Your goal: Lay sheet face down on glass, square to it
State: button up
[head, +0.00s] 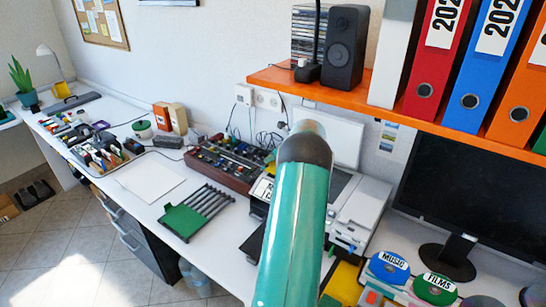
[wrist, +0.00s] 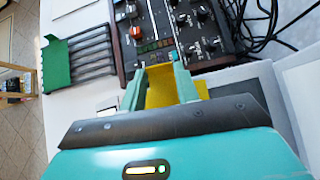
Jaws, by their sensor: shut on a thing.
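My gripper (wrist: 160,72) shows in the wrist view, its teal fingers shut on a flat yellow piece (wrist: 199,88). The piece shows between the fingers and past the right one; I cannot tell which face is down. A white sheet (head: 150,176) lies flat on the desk at left.
A control panel with knobs (head: 228,160) stands behind the desk's middle, with cables beside it. A grey rack with a green plate (head: 182,221) lies in front. An orange shelf (head: 400,107) with binders and a speaker overhangs at right. A monitor (head: 470,190) and discs are below.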

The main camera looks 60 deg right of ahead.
jog(key=shift+f, duration=0.45)
jog(key=o, duration=1)
jog(key=shift+o, duration=0.2)
jog(key=v, duration=1.2)
jog(key=shift+a, duration=0.15)
